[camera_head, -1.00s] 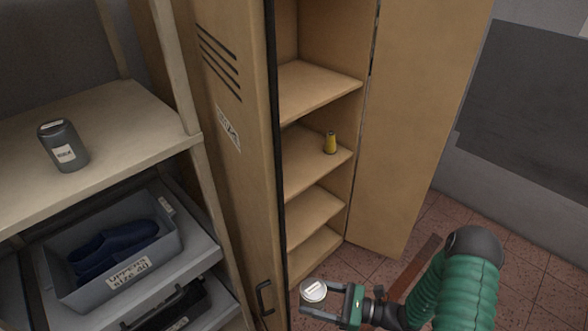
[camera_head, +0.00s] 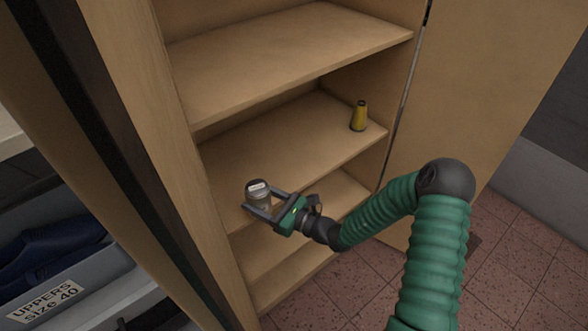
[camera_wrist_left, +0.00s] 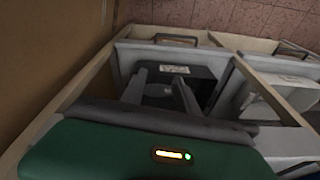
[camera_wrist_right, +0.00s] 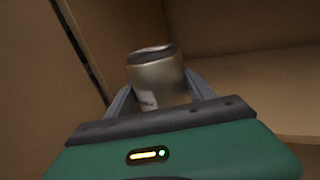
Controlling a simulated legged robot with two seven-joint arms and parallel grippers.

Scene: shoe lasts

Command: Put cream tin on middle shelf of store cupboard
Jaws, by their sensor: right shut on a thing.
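In the right wrist view the tin (camera_wrist_right: 156,78) stands between the two fingers. The cupboard shelf (camera_head: 270,150) is bare apart from the bottle at its right. In the left wrist view my left gripper (camera_wrist_left: 160,85) has its fingers apart, with nothing between them, above a rack of trays.
A yellow bottle (camera_head: 359,117) stands on the same shelf at the right. Another shelf (camera_head: 290,50) lies above, and lower shelves below. The open cupboard door (camera_head: 490,90) is at the right. A grey bin (camera_head: 75,300) labelled "UPPERS SIZE 40" is at the lower left.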

